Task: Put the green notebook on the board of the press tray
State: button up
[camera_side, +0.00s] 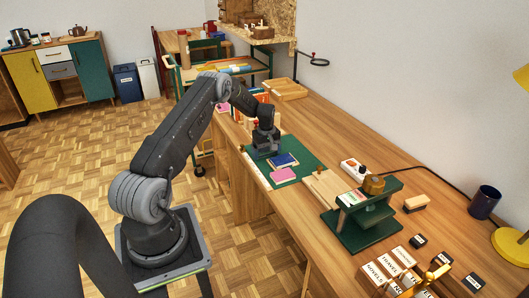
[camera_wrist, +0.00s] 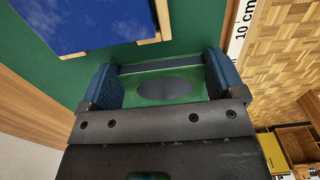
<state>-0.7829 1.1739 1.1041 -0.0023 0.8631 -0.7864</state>
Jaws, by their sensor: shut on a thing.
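My gripper (camera_wrist: 160,80) is shut on the green notebook (camera_wrist: 135,97), which shows between the two fingers in the wrist view with a dark oval on it. In the side view my gripper (camera_side: 265,150) is low over the far part of the green mat; the notebook is too small to make out there. A blue flat piece with wooden edging (camera_wrist: 88,22) lies just ahead of the fingers, apart from them. It also shows in the side view (camera_side: 286,159). I cannot tell surely which piece is the press tray's board.
A pink notebook (camera_side: 285,175) lies on the green mat (camera_side: 311,163). Pale wooden boards (camera_side: 322,189) lie right of the mat, beside a green press (camera_side: 358,229). A white box (camera_side: 353,169), a dark mug (camera_side: 484,202) and lettered blocks (camera_side: 393,262) stand farther right.

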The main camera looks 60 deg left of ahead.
aim_at(266, 152)
jog(key=shift+r, duration=0.1)
notch_tip(266, 152, up, 4)
jog(key=s+a+r, duration=0.4)
jog(key=s+r, duration=0.2)
jog(key=s, duration=0.4)
jog(key=w+d+r+m, duration=0.4)
jog(key=w+d+m, duration=0.1)
jog(key=d, duration=0.5)
jog(key=w+d+r+m, duration=0.4)
jog(key=w+d+m, duration=0.1)
jog(key=d, duration=0.4)
jog(key=d+r+m, duration=0.3)
jog(key=d+m, duration=0.2)
jog(key=d, duration=0.6)
jog(key=d+r+m, duration=0.3)
jog(key=d+m, duration=0.3)
jog(key=d, duration=0.4)
jog(key=shift+w+d, duration=0.15)
jog(key=shift+d, duration=0.2)
jog(key=shift+a, duration=0.15)
